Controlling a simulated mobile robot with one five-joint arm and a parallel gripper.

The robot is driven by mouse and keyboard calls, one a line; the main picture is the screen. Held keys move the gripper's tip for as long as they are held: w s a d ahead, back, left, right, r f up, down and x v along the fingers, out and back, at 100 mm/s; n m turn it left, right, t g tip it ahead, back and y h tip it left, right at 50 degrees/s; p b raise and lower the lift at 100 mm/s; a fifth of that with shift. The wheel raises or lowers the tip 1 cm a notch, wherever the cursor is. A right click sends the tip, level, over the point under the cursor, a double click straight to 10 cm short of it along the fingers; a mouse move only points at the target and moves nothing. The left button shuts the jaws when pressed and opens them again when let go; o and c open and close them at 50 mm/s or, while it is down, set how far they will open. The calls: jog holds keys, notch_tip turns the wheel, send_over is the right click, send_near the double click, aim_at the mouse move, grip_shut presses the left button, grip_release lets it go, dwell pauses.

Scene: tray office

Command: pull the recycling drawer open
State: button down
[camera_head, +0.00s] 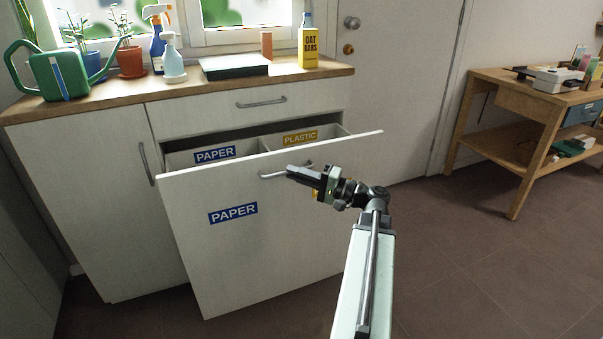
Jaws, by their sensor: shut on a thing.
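The recycling drawer (255,265) is a tall white front under the counter, and it stands pulled out from the cabinet. A blue PAPER label (233,212) is on its face, and a second label is mostly hidden behind my gripper. Inside the drawer, the tops of two bins show, one labelled PAPER (214,154) and one labelled PLASTIC (300,138). My gripper (292,170) is shut on the drawer's metal bar handle (268,176) near the top of the front. Its jaws hide part of the handle.
A shallow closed drawer (238,99) is above, and a cabinet door (88,190) is at left. The wooden counter (190,94) holds a watering can (60,77), spray bottles and an oat bars box (311,48). A wooden table (535,110) stands right. Floor (480,270) is clear at right.

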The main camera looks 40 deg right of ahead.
jog(key=shift+a, duration=0.2)
jog(key=c, duration=1.5)
grip_release()
jog(key=shift+d, duration=0.1)
jog(key=b+v, duration=0.1)
jog(key=v, duration=0.7)
